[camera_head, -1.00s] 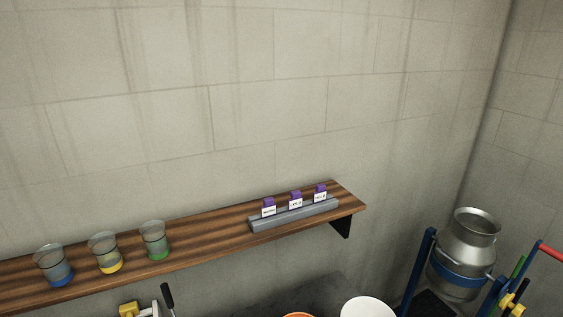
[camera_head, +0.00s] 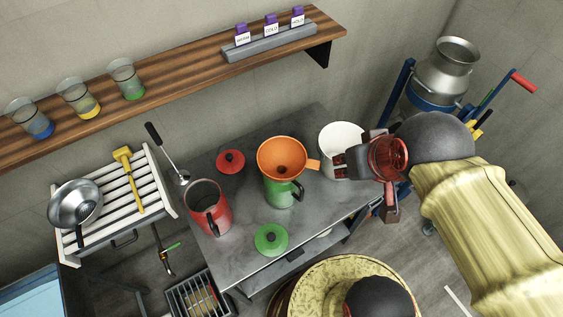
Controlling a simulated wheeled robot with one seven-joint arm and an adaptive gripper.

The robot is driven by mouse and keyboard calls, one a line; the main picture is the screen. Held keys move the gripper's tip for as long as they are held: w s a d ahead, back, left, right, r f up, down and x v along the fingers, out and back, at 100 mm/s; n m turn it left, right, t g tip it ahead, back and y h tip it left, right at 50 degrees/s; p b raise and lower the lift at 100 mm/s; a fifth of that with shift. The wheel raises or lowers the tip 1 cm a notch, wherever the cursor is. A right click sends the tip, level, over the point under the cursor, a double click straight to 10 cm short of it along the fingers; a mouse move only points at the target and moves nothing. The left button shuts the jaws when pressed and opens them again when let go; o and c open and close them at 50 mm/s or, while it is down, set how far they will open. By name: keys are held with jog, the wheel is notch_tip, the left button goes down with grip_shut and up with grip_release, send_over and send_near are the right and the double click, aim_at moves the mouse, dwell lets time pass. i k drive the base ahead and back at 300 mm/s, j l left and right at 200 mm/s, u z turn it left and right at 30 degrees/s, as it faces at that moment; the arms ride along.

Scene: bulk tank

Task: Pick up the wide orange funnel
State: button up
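The wide orange funnel (camera_head: 284,152) sits in the mouth of a green jug (camera_head: 279,190) on the grey table (camera_head: 330,205). Its orange tab points right, toward my gripper. My gripper (camera_head: 352,163) is to the right of the funnel, beside a white bucket, with a clear gap to the funnel.
A red jug (camera_head: 207,210), a red lid (camera_head: 230,161) and a green lid (camera_head: 271,239) share the table. The white bucket (camera_head: 337,139) stands behind my gripper. A rack with a steel strainer (camera_head: 76,203) is left; a wall shelf (camera_head: 180,85) is above; a milk can (camera_head: 443,75) is right.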

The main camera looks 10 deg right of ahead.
aim_at(280, 158)
jog(key=j+u, duration=0.1)
jog(key=u, duration=0.75)
jog(key=j+u, duration=0.15)
jog(key=u, duration=0.25)
jog(key=z, duration=0.95)
jog(key=k+j+z, duration=0.1)
jog(key=k+z, duration=0.6)
jog(key=k, duration=0.1)
